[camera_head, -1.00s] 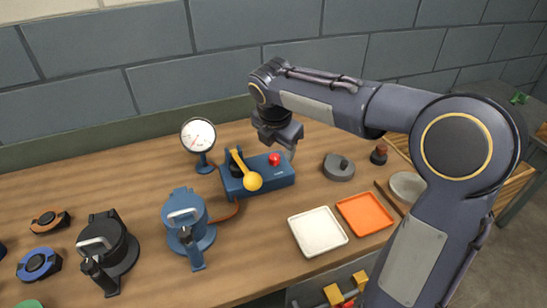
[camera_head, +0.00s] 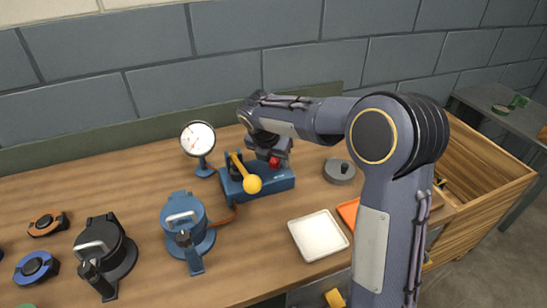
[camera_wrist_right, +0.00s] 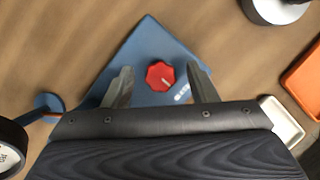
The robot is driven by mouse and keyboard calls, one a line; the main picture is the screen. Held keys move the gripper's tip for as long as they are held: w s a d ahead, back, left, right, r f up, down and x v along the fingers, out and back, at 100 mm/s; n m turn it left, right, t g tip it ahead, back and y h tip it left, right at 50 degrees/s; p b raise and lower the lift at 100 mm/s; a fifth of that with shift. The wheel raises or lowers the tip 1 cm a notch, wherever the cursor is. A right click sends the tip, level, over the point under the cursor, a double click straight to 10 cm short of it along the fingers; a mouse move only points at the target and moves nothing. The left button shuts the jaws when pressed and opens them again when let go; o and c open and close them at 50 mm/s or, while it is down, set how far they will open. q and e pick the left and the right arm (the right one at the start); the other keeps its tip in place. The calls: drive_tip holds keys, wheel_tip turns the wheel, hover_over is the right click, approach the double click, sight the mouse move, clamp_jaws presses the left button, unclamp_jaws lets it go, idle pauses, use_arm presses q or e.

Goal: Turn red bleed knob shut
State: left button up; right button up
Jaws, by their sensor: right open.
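The red bleed knob (camera_head: 274,162) sits on top of the blue pump block (camera_head: 270,183), near its right end. In the right wrist view the red knob (camera_wrist_right: 160,75) shows a lobed rim and a pale mark, on the blue block (camera_wrist_right: 152,40). My right gripper (camera_wrist_right: 162,80) is open, with one finger on each side of the knob and visible gaps to it. In the head view my right gripper (camera_head: 272,150) is just above the knob, its fingers largely hidden. A yellow-ended lever (camera_head: 252,183) stands on the block left of the knob. My left gripper is not in view.
A dial gauge (camera_head: 198,138) stands left of the block. A white tray (camera_head: 318,236), an orange tray (camera_head: 348,211) and a grey round weight (camera_head: 339,171) lie to the right.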

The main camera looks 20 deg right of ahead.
drive_tip(key=c, duration=1)
drive_tip(key=shift+o, duration=0.2)
